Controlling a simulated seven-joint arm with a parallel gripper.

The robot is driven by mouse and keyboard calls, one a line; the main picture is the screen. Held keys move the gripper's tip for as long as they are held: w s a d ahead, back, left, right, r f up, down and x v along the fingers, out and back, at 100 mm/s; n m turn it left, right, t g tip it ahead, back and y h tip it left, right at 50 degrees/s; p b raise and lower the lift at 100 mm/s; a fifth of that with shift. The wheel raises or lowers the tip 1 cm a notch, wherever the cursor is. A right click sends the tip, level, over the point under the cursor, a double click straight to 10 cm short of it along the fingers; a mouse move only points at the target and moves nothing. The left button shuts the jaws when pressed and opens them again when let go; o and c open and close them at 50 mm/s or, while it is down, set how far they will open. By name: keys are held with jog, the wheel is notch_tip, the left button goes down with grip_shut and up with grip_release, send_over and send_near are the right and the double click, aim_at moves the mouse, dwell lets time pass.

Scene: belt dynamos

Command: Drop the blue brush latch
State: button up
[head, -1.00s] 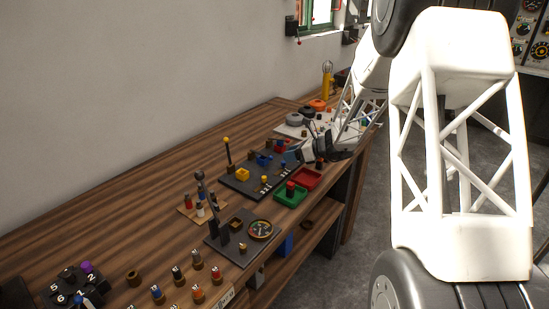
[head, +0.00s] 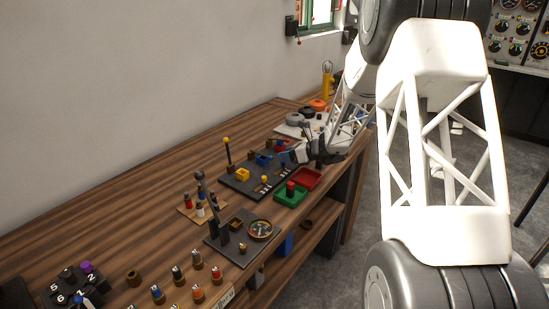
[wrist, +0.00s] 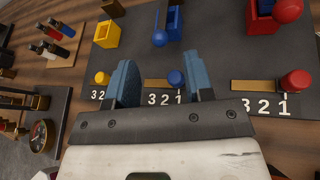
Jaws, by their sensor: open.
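The blue brush latch shows in the wrist view as a blue round knob (wrist: 176,78) at the right end of a short brass bar (wrist: 157,86), above the digits 3 2 1. My gripper (wrist: 159,62) is open, its two blue fingers on either side of this latch. The knob lies nearer the right finger, and nothing is held. Whether a finger touches it I cannot tell. In the head view my gripper (head: 290,156) is over the right side of the dark board (head: 236,185) and hides the latch there.
Beside it are a yellow latch knob (wrist: 102,78) on the left and a red one (wrist: 297,80) on the right. Behind stand yellow (wrist: 107,34), blue (wrist: 174,22) and red boxes and a blue lever ball (wrist: 160,38). Green (head: 291,196) and red (head: 306,180) trays lie in front.

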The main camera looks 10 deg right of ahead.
aim_at(261, 154)
jog(key=shift+x, duration=2.6)
grip_shut()
